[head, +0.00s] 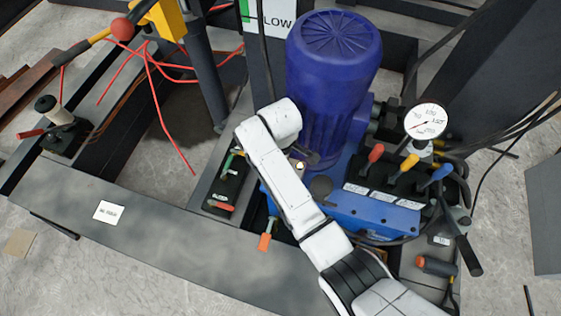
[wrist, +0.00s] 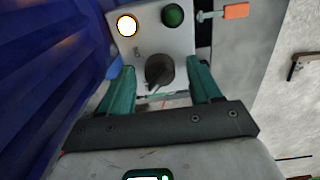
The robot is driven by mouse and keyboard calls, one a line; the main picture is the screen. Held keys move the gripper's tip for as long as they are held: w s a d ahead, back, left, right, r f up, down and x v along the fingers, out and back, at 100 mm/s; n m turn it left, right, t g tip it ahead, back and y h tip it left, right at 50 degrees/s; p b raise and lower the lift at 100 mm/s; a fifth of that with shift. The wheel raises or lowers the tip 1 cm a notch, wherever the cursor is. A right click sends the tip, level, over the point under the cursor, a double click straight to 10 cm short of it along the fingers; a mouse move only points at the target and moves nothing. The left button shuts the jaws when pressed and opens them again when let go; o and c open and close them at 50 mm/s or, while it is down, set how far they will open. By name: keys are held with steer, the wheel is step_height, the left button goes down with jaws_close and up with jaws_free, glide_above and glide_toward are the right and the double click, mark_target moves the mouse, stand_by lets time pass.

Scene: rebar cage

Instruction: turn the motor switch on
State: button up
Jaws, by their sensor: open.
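The motor switch (wrist: 159,72) is a black rotary knob on a light grey panel (wrist: 150,42) in the wrist view. Its handle points slantwise. Above it on the panel are a glowing, orange-rimmed lamp (wrist: 127,26) and a dark green button (wrist: 173,15). My gripper (wrist: 163,72) is open, with one green finger on each side of the knob. Whether the fingers touch the knob cannot be told. In the head view my white arm hides most of the panel; a small lit lamp (head: 299,166) shows beside it, close to the blue motor (head: 330,85).
Red, yellow and blue levers (head: 409,162) stand on the blue pump unit, with a pressure gauge (head: 426,121) behind. An orange-ended handle (wrist: 235,11) sits right of the panel. A valve block (head: 226,187) stands left of my arm. Hoses run at the right.

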steer(key=c, duration=1)
steer(key=shift+c, duration=0.2)
steer(key=shift+r+m+p, duration=0.1)
steer(key=shift+m+p, duration=0.2)
steer(key=m+p, duration=0.2)
steer(key=shift+r+m, duration=0.1)
steer(key=shift+m, duration=0.2)
steer(key=m+p, duration=0.2)
steer(key=m, duration=0.3)
steer(key=shift+m, duration=0.3)
steer(key=m+p, duration=0.1)
steer(key=m, duration=0.3)
steer(key=shift+p, duration=0.4)
steer(key=m, duration=0.5)
steer(key=shift+w+p, duration=0.1)
steer(key=shift+p, duration=0.3)
